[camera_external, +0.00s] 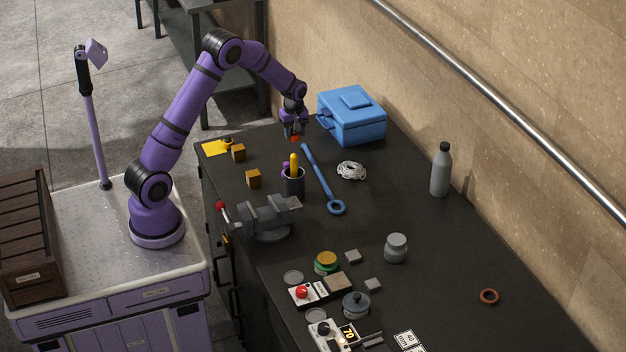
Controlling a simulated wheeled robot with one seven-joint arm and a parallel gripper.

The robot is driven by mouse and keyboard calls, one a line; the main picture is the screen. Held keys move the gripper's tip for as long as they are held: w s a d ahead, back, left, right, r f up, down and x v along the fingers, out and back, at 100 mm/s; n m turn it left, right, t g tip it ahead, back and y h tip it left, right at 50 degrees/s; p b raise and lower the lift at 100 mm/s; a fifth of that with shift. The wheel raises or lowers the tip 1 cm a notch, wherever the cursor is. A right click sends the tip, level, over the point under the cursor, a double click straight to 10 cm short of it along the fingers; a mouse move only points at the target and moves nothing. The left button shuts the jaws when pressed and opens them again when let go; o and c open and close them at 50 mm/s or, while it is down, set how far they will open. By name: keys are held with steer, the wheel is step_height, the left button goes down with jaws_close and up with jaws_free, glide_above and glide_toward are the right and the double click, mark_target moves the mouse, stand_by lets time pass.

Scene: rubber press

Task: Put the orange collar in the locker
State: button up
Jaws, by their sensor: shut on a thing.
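My gripper (294,134) is shut on a small orange-red thing (296,138), which looks like the orange collar. It is mostly hidden between the fingers. The gripper points down over the far part of the dark bench, left of the blue toolbox, and seems to be above the bench top. A brown-orange ring (488,297) lies flat at the bench's right side. Cabinet fronts with handles (236,272) show on the bench's left side below the top. I cannot tell for sure which of them is the locker.
A blue toolbox (352,116), a blue wrench (322,180), a cup with a yellow-handled tool (293,182) and a coil of white cord (351,171) are near the gripper. A vise (268,218) stands at the left edge. A grey bottle (441,170) stands right. The right middle is mostly clear.

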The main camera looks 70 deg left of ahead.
mark_target(264, 141)
steer(key=s+a+n, duration=0.2)
steer(key=s+a, duration=0.1)
steer(key=a, duration=0.5)
steer(key=s+a+n, duration=0.1)
steer(key=s+a, duration=0.2)
steer(key=a, duration=0.5)
steer(key=shift+n, duration=0.3)
steer(key=shift+a+f, duration=0.15)
steer(key=shift+f, duration=1.5)
steer(key=shift+a+f, duration=0.2)
steer(key=shift+f, duration=1.45)
steer(key=shift+a+f, duration=0.15)
steer(key=shift+f, duration=1.5)
steer(key=shift+f, duration=0.15)
steer(key=o, duration=1)
steer(key=shift+o, duration=0.2)
step_height(264, 141, up, 12)
steer(key=shift+r, duration=0.2)
